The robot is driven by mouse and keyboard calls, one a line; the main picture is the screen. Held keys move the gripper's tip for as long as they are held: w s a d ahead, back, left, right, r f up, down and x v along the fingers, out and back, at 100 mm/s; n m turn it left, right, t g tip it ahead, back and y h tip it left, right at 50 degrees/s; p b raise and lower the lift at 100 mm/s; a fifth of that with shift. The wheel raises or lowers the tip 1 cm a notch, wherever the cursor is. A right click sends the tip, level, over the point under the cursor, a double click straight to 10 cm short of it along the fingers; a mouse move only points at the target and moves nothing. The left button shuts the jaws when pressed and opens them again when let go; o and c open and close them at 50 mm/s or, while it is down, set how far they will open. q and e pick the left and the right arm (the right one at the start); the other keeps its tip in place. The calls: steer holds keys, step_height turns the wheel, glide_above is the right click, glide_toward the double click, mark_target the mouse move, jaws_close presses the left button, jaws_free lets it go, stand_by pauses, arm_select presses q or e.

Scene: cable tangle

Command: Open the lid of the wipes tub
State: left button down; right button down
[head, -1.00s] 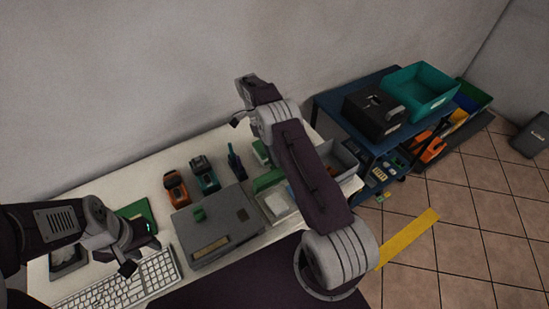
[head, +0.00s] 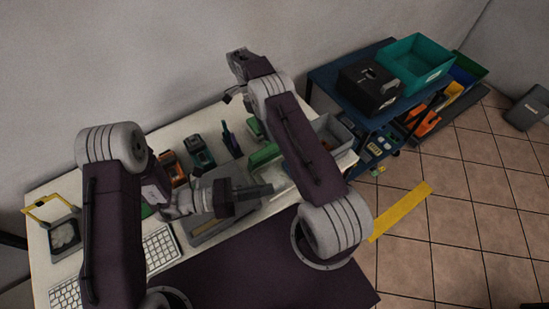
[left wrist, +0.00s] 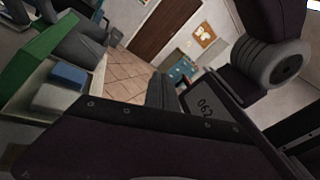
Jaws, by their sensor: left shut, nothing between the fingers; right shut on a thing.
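A pale box (head: 277,176), which may be the wipes tub, lies on the bench with a green panel (head: 263,156) standing at its back edge. I cannot tell for sure that this panel is its lid. In the left wrist view the green panel (left wrist: 38,55) rises beside a white box (left wrist: 50,98) with a blue top. My left gripper (head: 268,189) is shut and empty, just in front of the pale box and partly over it. My right gripper (head: 230,97) is shut at the back of the bench; what it holds is too small to make out.
A grey flat case (head: 215,230) lies under my left gripper. A keyboard (head: 160,248) is at the front. Orange (head: 172,168) and teal (head: 201,152) tools stand behind. A dark box (head: 65,237) with white contents and a yellow frame (head: 48,206) is at far left. A blue cart (head: 330,78) stands right.

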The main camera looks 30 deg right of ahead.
mark_target(272, 150)
arm_select(q)
steer(key=w+f+n+t, duration=0.2)
steer(key=n+t, duration=0.1)
steer(key=n, duration=0.2)
steer(key=w+f+n+t, duration=0.2)
steer(key=f+n+t, duration=0.1)
steer(key=n+t, duration=0.1)
steer(key=w+f+n+t+h, duration=0.1)
steer(key=w+f+n+t, duration=0.1)
steer(key=n, duration=0.4)
steer(key=shift+w+f+t, duration=0.25)
steer(key=shift+w+t, duration=0.25)
steer(key=shift+t, duration=0.2)
steer(key=shift+w+a+f+n+t, duration=0.2)
steer(key=shift+f+n+t, duration=0.1)
steer(key=shift+n, duration=0.3)
steer(key=x, duration=1)
steer(key=shift+r, duration=0.1)
